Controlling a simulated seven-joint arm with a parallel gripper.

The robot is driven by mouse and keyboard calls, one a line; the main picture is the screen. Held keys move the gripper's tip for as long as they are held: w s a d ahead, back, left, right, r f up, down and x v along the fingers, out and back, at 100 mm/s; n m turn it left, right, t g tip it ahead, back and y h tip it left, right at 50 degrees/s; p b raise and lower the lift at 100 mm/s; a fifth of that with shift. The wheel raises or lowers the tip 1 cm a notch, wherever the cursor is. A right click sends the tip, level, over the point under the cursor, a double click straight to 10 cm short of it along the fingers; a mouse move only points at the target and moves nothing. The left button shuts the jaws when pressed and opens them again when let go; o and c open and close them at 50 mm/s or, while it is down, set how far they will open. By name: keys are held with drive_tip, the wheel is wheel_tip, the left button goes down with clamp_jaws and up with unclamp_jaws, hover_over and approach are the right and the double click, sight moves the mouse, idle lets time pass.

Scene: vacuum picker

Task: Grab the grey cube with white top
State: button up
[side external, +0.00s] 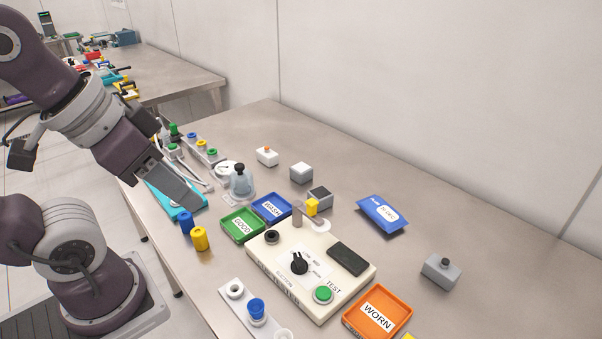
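The grey cube with a white top (301,173) stands on the steel table, behind the test machine and right of the small glass bottle. A second grey cube with a dark top (320,193) stands just in front of it, close to a yellow block. My gripper (192,200) is at the left, above the teal tray and well apart from the white-topped cube. Its fingers are seen from the side, so I cannot tell whether they are open or shut.
The glass bottle (241,184), blue WASH tray (273,203) and green GOOD tray (243,227) lie between my gripper and the cube. The table behind the cube is clear.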

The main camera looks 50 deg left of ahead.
drive_tip(key=o, duration=0.8)
